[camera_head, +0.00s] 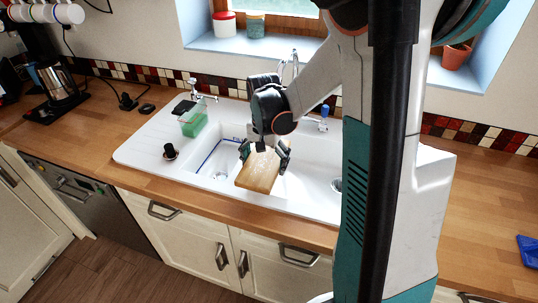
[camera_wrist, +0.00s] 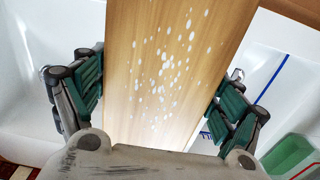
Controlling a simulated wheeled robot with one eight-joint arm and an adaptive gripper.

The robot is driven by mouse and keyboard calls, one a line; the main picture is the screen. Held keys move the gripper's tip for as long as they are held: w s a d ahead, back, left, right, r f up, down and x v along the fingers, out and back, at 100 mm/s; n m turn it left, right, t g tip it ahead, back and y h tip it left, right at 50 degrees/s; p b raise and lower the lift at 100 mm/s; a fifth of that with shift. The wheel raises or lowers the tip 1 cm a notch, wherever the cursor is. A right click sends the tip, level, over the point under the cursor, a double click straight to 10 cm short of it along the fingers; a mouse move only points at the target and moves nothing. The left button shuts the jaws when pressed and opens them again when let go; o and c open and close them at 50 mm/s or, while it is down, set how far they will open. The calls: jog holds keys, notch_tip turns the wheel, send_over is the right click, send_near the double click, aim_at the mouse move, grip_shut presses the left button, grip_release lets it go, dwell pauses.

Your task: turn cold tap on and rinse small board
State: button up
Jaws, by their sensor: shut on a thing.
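My gripper (camera_head: 265,155) is shut on the small wooden board (camera_head: 258,172) and holds it tilted over the white sink (camera_head: 300,190). In the wrist view the board (camera_wrist: 170,60) lies between my two green-padded fingers, and many white spots show on its face. A tap with a blue top (camera_head: 324,112) stands on the sink's back edge, right of my gripper. A curved chrome spout (camera_head: 295,62) shows behind my wrist, partly hidden. No water stream can be made out.
A green container (camera_head: 193,124) stands on the sink's left back side, near a chrome fitting (camera_head: 203,92). A small dark item (camera_head: 170,152) stands on the drainer. Blue lines (camera_head: 208,156) show in the left basin. A kettle (camera_head: 60,83) is far left.

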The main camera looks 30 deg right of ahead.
aim_at(242, 178)
jog(key=shift+s+a, duration=0.2)
jog(key=shift+a, duration=0.55)
jog(key=shift+s+a, duration=0.25)
jog(key=shift+a, duration=0.45)
jog(key=shift+s+a, duration=0.2)
jog(key=shift+a, duration=0.55)
jog(key=shift+s+a+r+p, duration=0.25)
jog(key=shift+a+r+p, duration=0.2)
jog(key=shift+a+r, duration=0.25)
jog(key=shift+s+a+r+p, duration=0.2)
jog(key=shift+a+r+p, duration=0.35)
jog(key=shift+a, duration=0.25)
jog(key=shift+s+a+r+p, duration=0.25)
jog(key=shift+a+r+p, duration=0.15)
jog(key=shift+a+r, duration=0.35)
jog(key=shift+s+a, duration=0.1)
jog(key=shift+a, duration=0.05)
